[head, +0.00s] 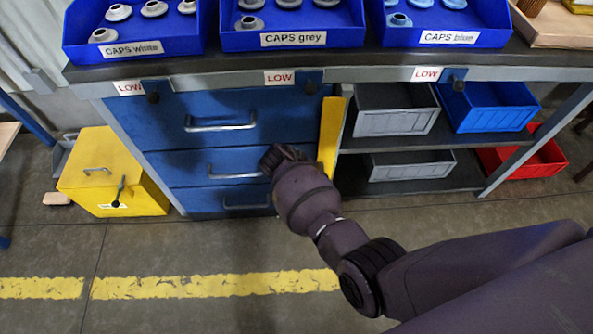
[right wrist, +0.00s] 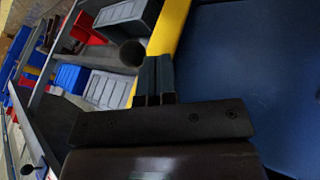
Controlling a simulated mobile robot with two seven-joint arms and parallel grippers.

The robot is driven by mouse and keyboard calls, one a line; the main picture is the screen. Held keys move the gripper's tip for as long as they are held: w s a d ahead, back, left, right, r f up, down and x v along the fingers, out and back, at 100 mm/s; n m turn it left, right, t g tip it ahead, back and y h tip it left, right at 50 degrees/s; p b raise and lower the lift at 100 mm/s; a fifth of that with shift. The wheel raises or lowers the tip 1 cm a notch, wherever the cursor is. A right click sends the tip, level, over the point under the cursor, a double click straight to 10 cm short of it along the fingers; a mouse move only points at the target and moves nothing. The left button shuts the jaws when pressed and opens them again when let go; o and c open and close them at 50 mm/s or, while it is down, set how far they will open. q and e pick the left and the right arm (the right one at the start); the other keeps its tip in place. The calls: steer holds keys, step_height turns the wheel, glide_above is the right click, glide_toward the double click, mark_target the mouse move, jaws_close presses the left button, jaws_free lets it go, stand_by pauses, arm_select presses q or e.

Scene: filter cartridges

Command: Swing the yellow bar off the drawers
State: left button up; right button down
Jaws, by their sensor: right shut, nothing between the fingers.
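The yellow bar (head: 331,135) stands upright along the right edge of the blue drawers (head: 215,125). My right gripper (head: 280,155) is in front of the drawers, just left of the bar, and my wrist hides part of the drawer fronts. In the right wrist view the bar (right wrist: 174,32) runs slantwise behind the shut fingers (right wrist: 158,80), beside the blue drawer front (right wrist: 245,60). The fingers hold nothing. I cannot tell whether they touch the bar. My left gripper is not in view.
Right of the bar are open shelves with a grey bin (head: 396,122), a blue bin (head: 490,118) and a red bin (head: 550,158). A yellow box (head: 112,170) stands on the floor at left. Blue cap trays (head: 290,38) line the worktop. The floor in front is clear.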

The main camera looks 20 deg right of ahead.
steer(key=shift+s+d+f, duration=0.2)
steer(key=shift+s+d, duration=0.05)
steer(key=shift+d, duration=0.2)
